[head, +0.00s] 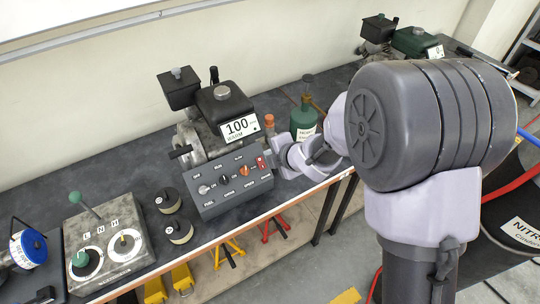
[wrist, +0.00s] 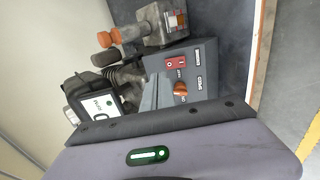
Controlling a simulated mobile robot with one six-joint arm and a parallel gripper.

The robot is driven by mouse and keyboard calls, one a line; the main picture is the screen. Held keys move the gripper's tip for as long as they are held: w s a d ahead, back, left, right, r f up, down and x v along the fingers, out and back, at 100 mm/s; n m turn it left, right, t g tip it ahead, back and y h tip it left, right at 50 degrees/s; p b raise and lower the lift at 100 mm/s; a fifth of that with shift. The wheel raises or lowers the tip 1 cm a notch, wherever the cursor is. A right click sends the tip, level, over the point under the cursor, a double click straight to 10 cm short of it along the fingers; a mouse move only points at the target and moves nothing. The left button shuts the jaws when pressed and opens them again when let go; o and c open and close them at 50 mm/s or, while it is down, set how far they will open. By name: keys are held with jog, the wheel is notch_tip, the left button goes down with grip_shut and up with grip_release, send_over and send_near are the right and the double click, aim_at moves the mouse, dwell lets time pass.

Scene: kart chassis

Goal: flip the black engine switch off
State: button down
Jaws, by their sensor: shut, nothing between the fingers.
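A grey control panel (head: 232,194) stands on the dark bench, in front of a small engine. In the head view it carries a row of controls: a pale lever at left, a black switch (head: 224,180), an orange knob (head: 244,170) and a red switch (head: 262,162) at right. The black switch's exact position is too small to tell. My gripper (head: 272,148) is by the panel's right end, shut and empty. In the wrist view its shut fingers (wrist: 156,92) are in front of the panel, near the orange knob (wrist: 181,88); the black switch is hidden there.
The engine (head: 222,105) with a gauge reading 100 stands behind the panel. A green bottle (head: 303,120) is behind my gripper. Two dark round knobs (head: 178,230) and a lever box (head: 110,245) are to the panel's left. The bench's front edge runs just before the panel.

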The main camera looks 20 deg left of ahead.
jog(key=a+r+p+v, duration=0.1)
jog(key=p+v, duration=0.1)
jog(key=v, duration=0.5)
jog(key=shift+w, duration=0.3)
